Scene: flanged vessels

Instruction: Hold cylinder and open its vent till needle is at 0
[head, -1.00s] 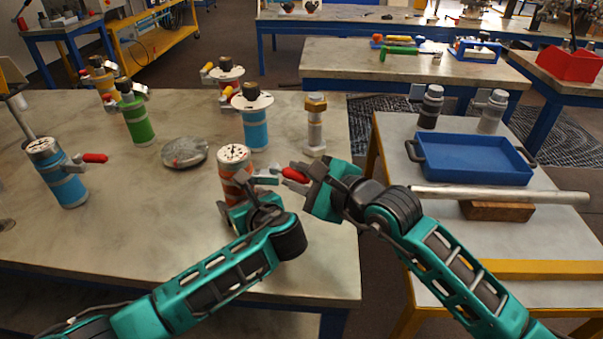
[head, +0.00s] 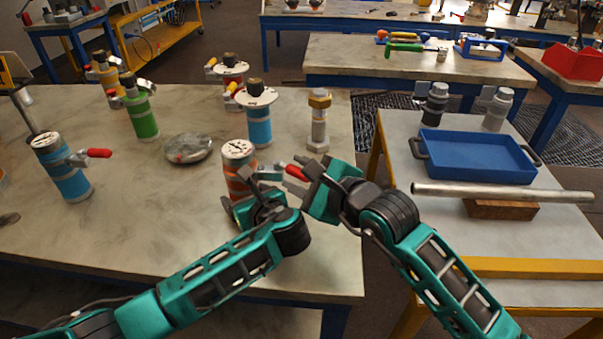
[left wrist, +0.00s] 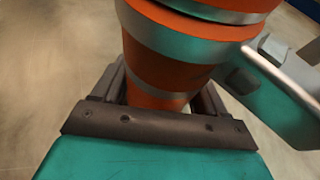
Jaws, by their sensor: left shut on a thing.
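The orange cylinder with silver bands (head: 240,180) stands on the near table, a white gauge (head: 238,148) on its top. The gauge's needle is too small to read. A vent with a red lever (head: 297,172) sticks out to its right. My left gripper (head: 243,205) is shut on the cylinder's lower body. The left wrist view shows the orange body (left wrist: 160,75) between its fingers and a grey metal vent part (left wrist: 270,90) at right. My right gripper (head: 299,175) is at the red lever, its fingers apart above and below it; contact cannot be told.
A blue cylinder (head: 259,125) stands just behind, with a bolt-like post (head: 318,125) to its right. A round metal disc (head: 187,148), a green cylinder (head: 142,118) and another blue cylinder (head: 68,178) stand to the left. A side table at right bears a blue tray (head: 470,157) and metal bar (head: 500,193).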

